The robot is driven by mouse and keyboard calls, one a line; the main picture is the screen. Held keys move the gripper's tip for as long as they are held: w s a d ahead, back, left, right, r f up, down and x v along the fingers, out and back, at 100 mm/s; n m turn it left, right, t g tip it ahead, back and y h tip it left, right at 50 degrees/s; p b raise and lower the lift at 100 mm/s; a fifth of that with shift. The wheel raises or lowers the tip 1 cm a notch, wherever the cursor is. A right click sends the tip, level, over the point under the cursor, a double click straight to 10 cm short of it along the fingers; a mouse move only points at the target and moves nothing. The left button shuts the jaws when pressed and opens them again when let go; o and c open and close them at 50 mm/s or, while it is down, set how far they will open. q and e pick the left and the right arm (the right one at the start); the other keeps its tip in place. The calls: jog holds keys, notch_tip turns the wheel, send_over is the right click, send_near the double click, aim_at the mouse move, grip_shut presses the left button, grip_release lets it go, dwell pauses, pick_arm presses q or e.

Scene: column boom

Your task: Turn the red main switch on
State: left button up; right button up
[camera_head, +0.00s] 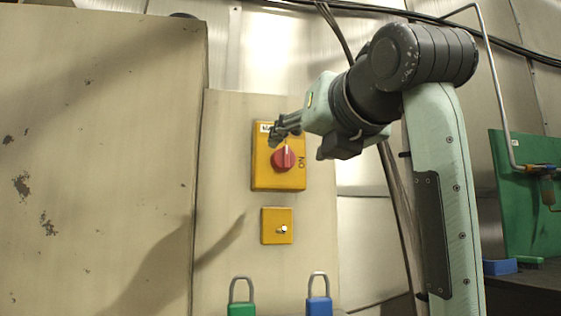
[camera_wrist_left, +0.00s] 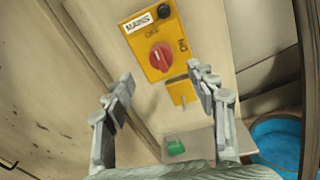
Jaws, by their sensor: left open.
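The red main switch (camera_head: 283,158) is a round knob on a yellow box (camera_head: 264,178) on a pale panel. The knob also shows in the wrist view (camera_wrist_left: 161,57), below the OFF mark, with ON to its right. Its pale pointer mark seems to face OFF. My left gripper (camera_head: 284,126) is in front of the upper part of the box, hiding some of its label and the OFF mark. In the wrist view its two fingers (camera_wrist_left: 162,74) are spread and empty, with the knob apart from them, beyond the gap.
A smaller yellow plate (camera_head: 270,232) with a silver key or knob is below the box. A green padlock (camera_head: 241,309) and a blue padlock (camera_head: 319,306) stand lower down. A large cream cabinet (camera_head: 95,150) fills the left. A blue round container (camera_wrist_left: 278,140) shows at lower right.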

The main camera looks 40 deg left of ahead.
aim_at(288, 154)
pick_arm(q)
jog(key=x, duration=0.7)
jog(key=shift+w+a, duration=0.2)
jog(key=shift+w, duration=0.1)
jog(key=shift+c, duration=0.6)
jog(key=c, duration=1)
